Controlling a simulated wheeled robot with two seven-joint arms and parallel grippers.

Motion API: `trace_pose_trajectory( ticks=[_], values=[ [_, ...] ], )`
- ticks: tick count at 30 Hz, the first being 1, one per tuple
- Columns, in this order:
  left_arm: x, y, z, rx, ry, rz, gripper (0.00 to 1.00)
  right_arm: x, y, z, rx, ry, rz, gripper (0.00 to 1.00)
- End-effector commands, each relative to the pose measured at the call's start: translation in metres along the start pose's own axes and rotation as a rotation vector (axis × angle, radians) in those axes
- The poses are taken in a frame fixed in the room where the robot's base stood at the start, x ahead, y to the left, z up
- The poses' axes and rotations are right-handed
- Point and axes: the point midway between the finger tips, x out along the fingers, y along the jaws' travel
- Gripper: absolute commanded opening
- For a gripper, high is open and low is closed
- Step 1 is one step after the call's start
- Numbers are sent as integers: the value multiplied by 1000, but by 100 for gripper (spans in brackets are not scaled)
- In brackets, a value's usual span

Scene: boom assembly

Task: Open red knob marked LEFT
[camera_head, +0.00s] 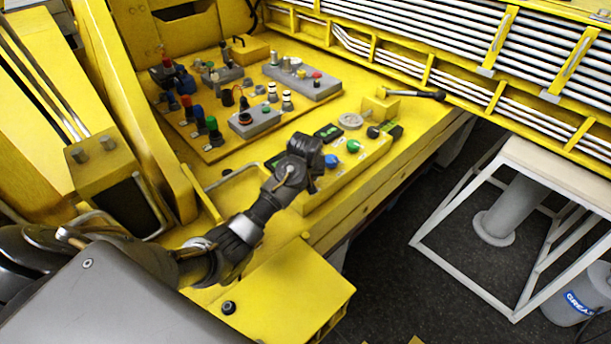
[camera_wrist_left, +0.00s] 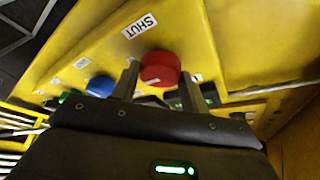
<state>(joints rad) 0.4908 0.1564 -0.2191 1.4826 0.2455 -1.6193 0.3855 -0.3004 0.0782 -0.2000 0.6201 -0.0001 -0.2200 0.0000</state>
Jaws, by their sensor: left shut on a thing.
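In the head view my left gripper (camera_head: 307,158) is at the near end of the row of knobs and hides the red knob. The label that names the red knob cannot be read. My right gripper is in neither view.
A blue knob (camera_head: 331,160) and a green knob (camera_head: 353,146) stand close beside my left gripper along the panel. A lever with a black handle (camera_head: 430,94) is farther back. A board of switches and buttons (camera_head: 215,150) lies to the left. A white-framed table (camera_head: 560,170) stands at right.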

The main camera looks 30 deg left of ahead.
Motion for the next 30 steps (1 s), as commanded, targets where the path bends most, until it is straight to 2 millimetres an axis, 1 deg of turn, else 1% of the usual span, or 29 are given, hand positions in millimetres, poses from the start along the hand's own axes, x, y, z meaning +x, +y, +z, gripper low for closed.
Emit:
trace_pose_trajectory(
  ticks=[1, 8, 9, 13, 23, 26, 30],
  values=[
    [-2, 0, -3, -4, 6, 2, 22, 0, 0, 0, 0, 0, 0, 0],
    [-2, 0, -3, -3, 6, 2, 22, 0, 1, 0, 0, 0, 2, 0],
    [-2, 0, -3, -3, 6, 2, 50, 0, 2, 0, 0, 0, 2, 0],
    [-1, 0, -2, -2, 4, 1, 66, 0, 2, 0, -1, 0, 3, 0],
    [-3, 0, -1, 0, 2, 1, 66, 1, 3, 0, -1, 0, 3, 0],
    [-13, 0, -1, 1, 5, 2, 66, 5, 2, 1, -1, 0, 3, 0],
    [-38, 0, -2, 1, 8, 3, 66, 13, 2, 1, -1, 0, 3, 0]
  ],
)
